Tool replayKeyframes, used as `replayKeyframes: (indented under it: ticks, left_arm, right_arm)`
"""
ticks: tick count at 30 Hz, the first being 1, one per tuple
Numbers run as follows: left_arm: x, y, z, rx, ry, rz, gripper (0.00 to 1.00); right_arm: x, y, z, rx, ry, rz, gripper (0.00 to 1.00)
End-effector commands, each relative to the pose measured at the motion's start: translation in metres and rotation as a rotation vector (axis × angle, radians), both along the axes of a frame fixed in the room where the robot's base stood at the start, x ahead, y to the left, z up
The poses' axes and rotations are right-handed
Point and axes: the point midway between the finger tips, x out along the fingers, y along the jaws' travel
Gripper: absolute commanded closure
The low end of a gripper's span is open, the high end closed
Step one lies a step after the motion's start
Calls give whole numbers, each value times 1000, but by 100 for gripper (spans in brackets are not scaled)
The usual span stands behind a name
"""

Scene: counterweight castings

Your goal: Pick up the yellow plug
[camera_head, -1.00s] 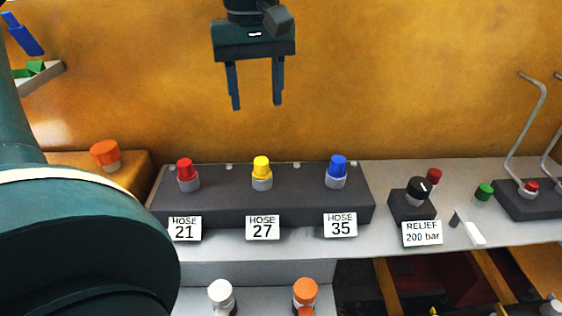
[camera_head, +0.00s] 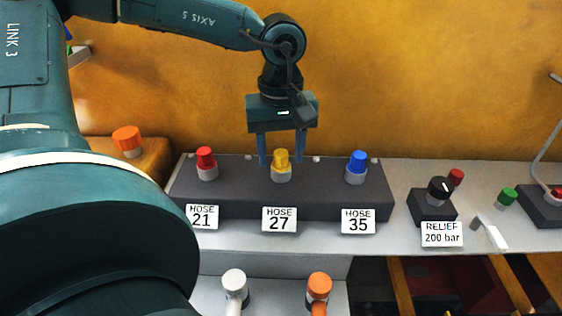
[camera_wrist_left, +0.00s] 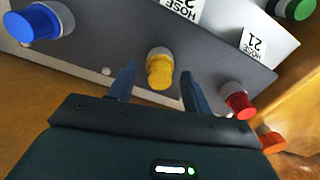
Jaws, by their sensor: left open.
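The yellow plug (camera_head: 281,158) sits upright in a grey collar on the dark block, behind the HOSE 27 label (camera_head: 279,219). My left gripper (camera_head: 282,163) comes down from above with its fingers apart, open and empty. Its fingertips are near the plug's height, one to each side of it in the picture. In the left wrist view the yellow plug (camera_wrist_left: 160,70) shows between and just beyond the two fingertips. I see no contact. My right gripper is not in view.
A red plug (camera_head: 205,157) and a blue plug (camera_head: 357,161) flank the yellow one on the dark block (camera_head: 245,196). The black relief knob (camera_head: 440,189) stands to the right. White (camera_head: 234,281) and orange (camera_head: 319,286) fittings are in front. A tan wall is behind.

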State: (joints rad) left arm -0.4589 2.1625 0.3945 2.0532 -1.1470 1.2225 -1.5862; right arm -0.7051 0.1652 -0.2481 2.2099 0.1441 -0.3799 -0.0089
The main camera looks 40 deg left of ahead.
Motion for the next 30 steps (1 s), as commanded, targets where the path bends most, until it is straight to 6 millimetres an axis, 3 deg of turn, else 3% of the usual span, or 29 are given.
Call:
replayKeyframes:
  ticks: [7,24,30]
  left_arm:
    - [0,0,-1,0,-1,0,51]
    - [0,0,-1,1,-1,0,98]
    - [0,0,-1,1,-1,0,98]
  right_arm:
    - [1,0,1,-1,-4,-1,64]
    - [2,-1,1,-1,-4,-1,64]
    - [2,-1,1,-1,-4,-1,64]
